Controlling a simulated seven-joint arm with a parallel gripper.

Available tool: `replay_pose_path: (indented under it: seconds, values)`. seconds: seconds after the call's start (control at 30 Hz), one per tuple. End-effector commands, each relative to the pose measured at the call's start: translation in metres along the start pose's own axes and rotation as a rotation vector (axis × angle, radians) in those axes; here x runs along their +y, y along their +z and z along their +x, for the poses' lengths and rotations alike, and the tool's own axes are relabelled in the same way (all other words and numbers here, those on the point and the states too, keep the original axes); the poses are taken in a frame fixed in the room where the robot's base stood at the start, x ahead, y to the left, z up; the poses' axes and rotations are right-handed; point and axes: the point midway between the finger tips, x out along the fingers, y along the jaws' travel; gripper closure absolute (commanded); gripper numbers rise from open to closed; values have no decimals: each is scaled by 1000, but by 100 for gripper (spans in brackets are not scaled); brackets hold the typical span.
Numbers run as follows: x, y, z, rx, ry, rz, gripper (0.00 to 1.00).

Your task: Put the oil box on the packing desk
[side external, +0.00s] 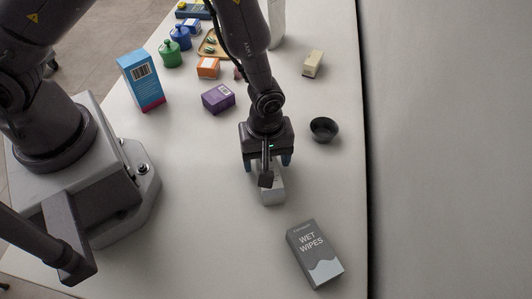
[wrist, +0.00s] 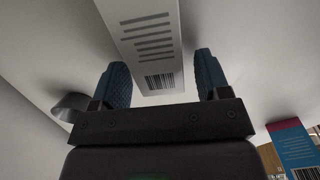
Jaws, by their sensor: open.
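My gripper (side external: 267,162) is low over the counter, pointing down, with a white and grey box (side external: 271,190) under it. In the wrist view the open blue fingertips (wrist: 162,80) stand on either side of this white box (wrist: 150,50), which shows printed lines and a barcode. There is a gap between each finger and the box. I cannot read a name on it, so I cannot tell whether it is the oil box. Other boxes are purple (side external: 218,98), orange (side external: 208,67) and cream (side external: 313,64). I cannot tell which surface is the packing desk.
A grey wet wipes box (side external: 315,253) lies in front on the white counter (side external: 210,220). A dark bowl (side external: 324,129) is right of my gripper. A tall blue and pink box (side external: 141,80) stands at left. Green (side external: 170,54) and blue (side external: 180,37) jars stand behind.

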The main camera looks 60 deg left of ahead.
Motion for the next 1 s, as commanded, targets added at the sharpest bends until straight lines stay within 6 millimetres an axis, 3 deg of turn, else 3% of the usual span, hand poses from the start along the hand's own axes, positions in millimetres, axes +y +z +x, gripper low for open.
replay_pose_path:
  seconds: [0.17,0.7,1.0]
  values:
    - [1,0,-6,0,3,1,31]
    - [-1,-5,-113,0,4,1,31]
    - [-2,-6,-130,0,1,2,31]
